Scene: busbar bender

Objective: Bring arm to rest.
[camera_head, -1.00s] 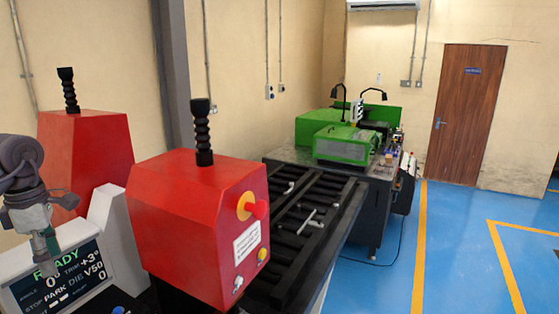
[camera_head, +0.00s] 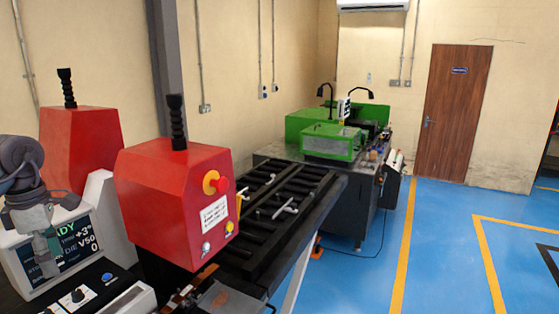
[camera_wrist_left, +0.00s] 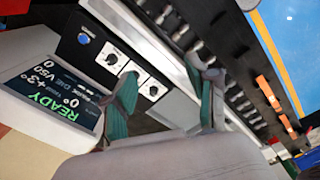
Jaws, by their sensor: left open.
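My left gripper (camera_head: 45,250) hangs at the left edge of the head view, pointing down in front of the display (camera_head: 75,245) of the bender. It hides part of the screen text. In the left wrist view the two green-grey fingers (camera_wrist_left: 165,98) stand apart with nothing between them. The display (camera_wrist_left: 48,92) reads READY in that view and lies left of the fingers. The control panel (camera_wrist_left: 108,50) with a blue button and knobs lies beyond them. My right gripper is not in view.
Two red machine heads (camera_head: 172,205) (camera_head: 78,150) with black ribbed stalks stand close by. A black slatted table (camera_head: 268,232) extends behind the nearer one. A green machine (camera_head: 330,140) stands farther back. Blue floor (camera_head: 440,250) at right is clear, with a wooden door (camera_head: 452,115) beyond.

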